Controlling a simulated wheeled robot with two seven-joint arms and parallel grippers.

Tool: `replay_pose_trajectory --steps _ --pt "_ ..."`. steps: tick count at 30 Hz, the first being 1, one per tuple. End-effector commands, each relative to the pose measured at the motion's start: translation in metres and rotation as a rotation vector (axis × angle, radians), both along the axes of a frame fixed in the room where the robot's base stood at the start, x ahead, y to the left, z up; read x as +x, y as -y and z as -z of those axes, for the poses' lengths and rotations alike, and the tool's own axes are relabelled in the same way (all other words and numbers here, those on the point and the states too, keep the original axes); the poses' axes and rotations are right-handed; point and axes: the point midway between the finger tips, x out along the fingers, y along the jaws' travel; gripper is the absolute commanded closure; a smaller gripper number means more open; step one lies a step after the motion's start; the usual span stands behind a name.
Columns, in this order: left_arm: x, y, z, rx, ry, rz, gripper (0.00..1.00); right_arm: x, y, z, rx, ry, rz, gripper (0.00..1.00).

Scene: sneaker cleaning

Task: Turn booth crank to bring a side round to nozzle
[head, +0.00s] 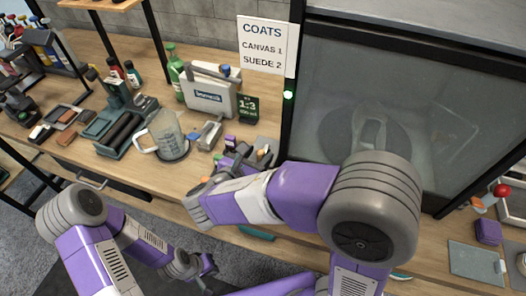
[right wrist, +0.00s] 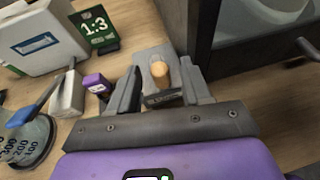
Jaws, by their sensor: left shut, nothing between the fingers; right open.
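The booth (head: 410,110) stands at the right with a glazed dark-framed front. Through the hazy pane a pale sneaker (head: 368,130) shows on a round support. In the right wrist view a tan knob (right wrist: 159,71), seemingly the crank's handle, stands over a grey plate (right wrist: 154,56). My right gripper (right wrist: 160,88) is open, with a finger on each side of the knob; contact is not clear. In the head view my right gripper (head: 248,158) is beside the booth's left post, partly hidden by its arm. My left gripper (head: 207,264) is shut and empty, low in front of the bench.
A 1:3 sign (right wrist: 95,28), a small purple item (right wrist: 96,83) and a measuring jug (head: 168,136) stand left of the right gripper. A white box (head: 207,95) and brushes (head: 122,133) crowd the bench. A red ball knob (head: 501,190) is at far right.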

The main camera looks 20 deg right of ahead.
Motion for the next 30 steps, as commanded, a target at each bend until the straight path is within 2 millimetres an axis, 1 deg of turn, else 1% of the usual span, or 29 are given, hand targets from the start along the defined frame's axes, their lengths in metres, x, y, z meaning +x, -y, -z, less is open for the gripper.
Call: replay_pose_trajectory --steps 1,7,11,18,20,27,28,30 --pt "0.0 0.0 0.006 0.0 0.0 0.0 1.0 0.006 0.006 0.007 0.001 0.0 0.004 0.52" --pt "0.0 0.0 0.015 0.0 0.0 0.0 1.0 0.023 0.022 0.015 0.001 0.0 0.003 0.52" --pt "0.0 0.0 0.017 0.0 0.0 0.0 1.0 0.027 0.026 0.016 0.0 0.0 -0.001 0.52" --pt "0.0 0.0 0.016 0.0 0.0 0.0 1.0 0.028 0.026 0.016 0.0 0.0 -0.001 0.52" --pt "0.0 0.0 0.016 0.0 0.0 0.0 1.0 0.028 0.026 0.016 0.0 0.0 -0.001 0.59" --pt "0.0 0.0 0.016 0.0 0.0 0.0 1.0 0.028 0.026 0.016 -0.001 -0.001 0.0 0.96" --pt "0.0 0.0 0.016 0.0 0.0 0.0 1.0 0.028 0.026 0.016 -0.001 -0.001 0.0 1.0" --pt "0.0 0.0 0.016 0.0 0.0 0.0 1.0 0.028 0.026 0.016 0.0 -0.001 0.0 1.0"
